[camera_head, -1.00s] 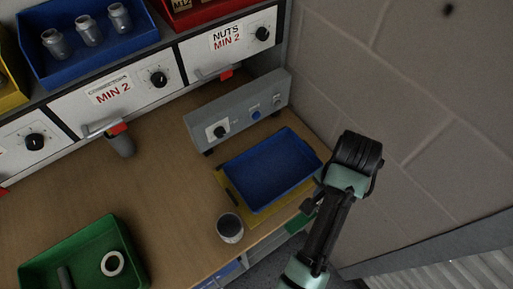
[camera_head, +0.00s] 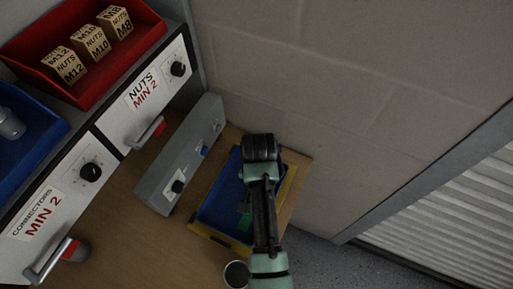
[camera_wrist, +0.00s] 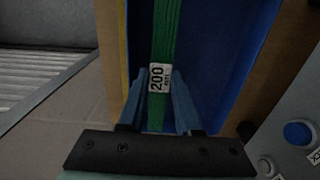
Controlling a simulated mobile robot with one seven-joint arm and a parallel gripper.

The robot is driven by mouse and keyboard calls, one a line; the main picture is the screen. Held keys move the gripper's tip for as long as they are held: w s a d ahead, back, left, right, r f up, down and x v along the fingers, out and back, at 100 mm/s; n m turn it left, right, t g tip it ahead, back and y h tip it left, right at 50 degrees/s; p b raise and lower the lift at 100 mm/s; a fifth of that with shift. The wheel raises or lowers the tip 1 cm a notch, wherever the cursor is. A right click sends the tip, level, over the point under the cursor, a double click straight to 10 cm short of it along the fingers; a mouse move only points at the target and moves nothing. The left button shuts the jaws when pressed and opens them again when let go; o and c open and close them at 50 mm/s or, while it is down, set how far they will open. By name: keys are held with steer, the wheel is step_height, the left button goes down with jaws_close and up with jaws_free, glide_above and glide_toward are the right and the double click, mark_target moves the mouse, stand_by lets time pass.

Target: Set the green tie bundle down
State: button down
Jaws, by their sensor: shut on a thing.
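The green tie bundle (camera_wrist: 164,40) carries a white label reading 200 in the wrist view. My gripper (camera_wrist: 160,90) is shut on it, with a blue finger on each side near the label. The blue tray (camera_wrist: 217,60) lies beneath the bundle in that view. In the head view the blue tray (camera_head: 218,200) sits on a yellow mat (camera_head: 219,238), and my arm covers its right part. A small green piece of the bundle (camera_head: 244,221) shows over the tray beside my arm. I cannot tell whether the bundle touches the tray floor.
A grey control box (camera_head: 180,155) with knobs stands left of the tray. A round cup (camera_head: 236,274) stands near the front of the tray. A wall (camera_head: 330,80) rises behind and right of it. Drawers and a red bin (camera_head: 130,45) are at upper left.

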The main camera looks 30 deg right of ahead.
steer(key=shift+f, duration=1.65)
steer(key=shift+f, duration=0.1)
steer(key=c, duration=0.6)
jaws_free()
step_height(320, 180, up, 12)
steer(key=shift+r, duration=0.2)
